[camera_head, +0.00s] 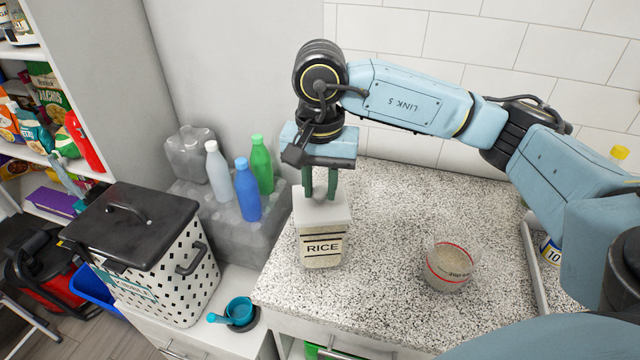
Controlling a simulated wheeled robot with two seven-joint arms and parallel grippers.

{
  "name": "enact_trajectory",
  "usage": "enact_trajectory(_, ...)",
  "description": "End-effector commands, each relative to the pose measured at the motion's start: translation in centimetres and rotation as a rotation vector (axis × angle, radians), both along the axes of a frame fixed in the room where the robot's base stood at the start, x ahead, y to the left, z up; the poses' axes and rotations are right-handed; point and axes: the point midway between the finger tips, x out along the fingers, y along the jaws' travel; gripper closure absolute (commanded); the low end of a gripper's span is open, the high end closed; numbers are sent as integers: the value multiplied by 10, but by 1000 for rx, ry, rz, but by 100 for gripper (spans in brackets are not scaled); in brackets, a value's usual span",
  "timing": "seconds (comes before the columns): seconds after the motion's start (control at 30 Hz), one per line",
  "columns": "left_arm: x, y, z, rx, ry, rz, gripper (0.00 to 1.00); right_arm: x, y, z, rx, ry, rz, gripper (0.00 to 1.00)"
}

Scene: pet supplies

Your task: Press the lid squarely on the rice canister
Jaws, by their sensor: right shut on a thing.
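The rice canister (321,251) stands upright on the speckled counter near its left edge, with a "RICE" label facing me. A pale lid (335,212) lies over its top. My right gripper (320,196) points straight down over the canister, its green fingers shut on the lid at its upper side. The exact grip point is partly hidden by the fingers, and I cannot tell whether the lid is fully seated. My left gripper is not in view.
Several bottles, including a blue one (246,190), stand left of the counter. The middle counter is clear.

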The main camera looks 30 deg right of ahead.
Motion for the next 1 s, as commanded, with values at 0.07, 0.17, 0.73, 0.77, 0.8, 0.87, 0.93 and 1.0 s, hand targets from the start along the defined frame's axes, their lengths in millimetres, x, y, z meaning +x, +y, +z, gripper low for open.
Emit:
enact_trajectory(0.07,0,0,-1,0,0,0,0,0,0,0,1,-1,0,97)
enact_trajectory(0.17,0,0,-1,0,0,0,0,0,0,0,0,0,0,97)
enact_trajectory(0.73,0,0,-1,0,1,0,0,0,0,0,0,0,0,49)
enact_trajectory(0.77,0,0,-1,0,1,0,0,0,0,0,0,0,0,49)
enact_trajectory(0.8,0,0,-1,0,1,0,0,0,0,0,0,0,0,46)
enact_trajectory(0.87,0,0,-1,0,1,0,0,0,0,0,0,0,0,39)
enact_trajectory(0.93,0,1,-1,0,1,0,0,0,0,0,0,0,0,30)
enact_trajectory(1.0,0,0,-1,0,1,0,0,0,0,0,0,0,0,27)
